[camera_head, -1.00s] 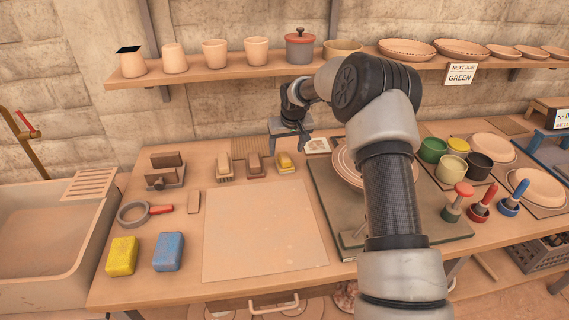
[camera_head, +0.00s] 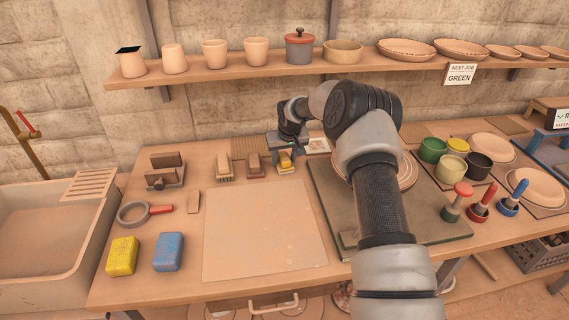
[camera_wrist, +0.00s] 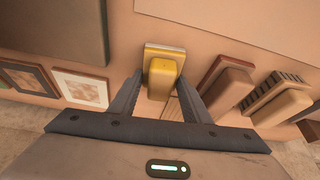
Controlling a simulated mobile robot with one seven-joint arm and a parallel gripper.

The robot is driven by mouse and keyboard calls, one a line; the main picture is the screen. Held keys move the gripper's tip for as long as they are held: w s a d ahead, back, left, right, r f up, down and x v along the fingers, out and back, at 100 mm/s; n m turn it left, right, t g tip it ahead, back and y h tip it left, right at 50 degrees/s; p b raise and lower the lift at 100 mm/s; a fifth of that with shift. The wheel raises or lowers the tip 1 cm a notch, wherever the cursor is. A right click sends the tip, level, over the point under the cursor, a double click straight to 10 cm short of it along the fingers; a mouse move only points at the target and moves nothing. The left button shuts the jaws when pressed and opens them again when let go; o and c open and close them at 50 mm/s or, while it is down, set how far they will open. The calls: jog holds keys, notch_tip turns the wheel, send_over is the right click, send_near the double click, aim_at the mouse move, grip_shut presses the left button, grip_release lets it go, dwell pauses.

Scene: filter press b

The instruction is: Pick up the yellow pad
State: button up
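The yellow pad (camera_head: 286,166) is a small block with a yellow grip on a pale base, at the back of the table, right of two brown blocks. It also shows in the wrist view (camera_wrist: 164,74), near the top middle. My gripper (camera_head: 285,156) is just above and behind it, partly covering it. In the wrist view my gripper (camera_wrist: 165,84) is open, with one finger on each side of the yellow pad. I see nothing held, and cannot tell whether either finger touches the pad.
A brown block (camera_wrist: 226,85) and a brush (camera_wrist: 279,97) stand close beside the right finger. A framed tile (camera_wrist: 82,89) lies left. A dark turntable board (camera_head: 330,212) is right of the pad. A yellow sponge (camera_head: 122,256) and a blue sponge (camera_head: 168,251) lie front left.

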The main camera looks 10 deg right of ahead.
aim_at(284, 155)
jog(key=c, duration=0.4)
notch_tip(284, 155, up, 10)
dwell(0.3)
